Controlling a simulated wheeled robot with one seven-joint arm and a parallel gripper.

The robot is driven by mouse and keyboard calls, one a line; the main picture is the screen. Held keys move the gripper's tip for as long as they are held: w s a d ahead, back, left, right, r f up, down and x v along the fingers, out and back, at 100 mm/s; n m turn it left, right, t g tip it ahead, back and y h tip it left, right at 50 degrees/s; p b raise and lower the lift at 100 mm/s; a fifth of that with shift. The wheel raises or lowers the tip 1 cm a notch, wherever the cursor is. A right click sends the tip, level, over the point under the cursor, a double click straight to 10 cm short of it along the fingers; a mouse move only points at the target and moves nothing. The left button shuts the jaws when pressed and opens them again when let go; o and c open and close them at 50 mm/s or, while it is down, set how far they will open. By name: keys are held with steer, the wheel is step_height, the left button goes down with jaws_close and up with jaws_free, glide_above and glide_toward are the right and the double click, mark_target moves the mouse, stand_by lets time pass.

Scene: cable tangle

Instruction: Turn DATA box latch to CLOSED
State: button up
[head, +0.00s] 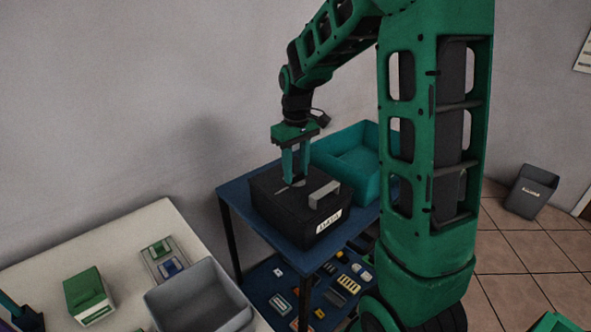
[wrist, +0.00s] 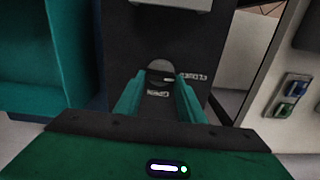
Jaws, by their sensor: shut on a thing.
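The black DATA box (head: 277,207) stands on the blue table, with a white DATA label (head: 328,220) on its front and a grey handle on its lid. My gripper (head: 293,180) points down onto the lid, behind the handle. In the wrist view my gripper's teal fingers (wrist: 160,80) are shut on the latch (wrist: 159,67), a round grey knob. A CLOSED word (wrist: 193,76) lies to the right of the latch and another word, seemingly OPEN (wrist: 158,93), lies just below it. The fingers partly hide the latch, so its exact pointing is unclear.
A teal bin (head: 335,150) stands right behind the box on the blue table (head: 232,203). Small parts lie on the lower shelf (head: 262,275). A white table (head: 130,232) at left holds a grey bin (head: 200,290) and a green box (head: 87,293).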

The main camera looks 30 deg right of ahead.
steer(key=shift+w+n, duration=0.15)
steer(key=shift+n, duration=0.15)
steer(key=o, duration=1)
steer(key=shift+o, duration=0.2)
steer(key=shift+r, duration=0.1)
step_height(320, 180, up, 10)
steer(key=shift+r, duration=0.25)
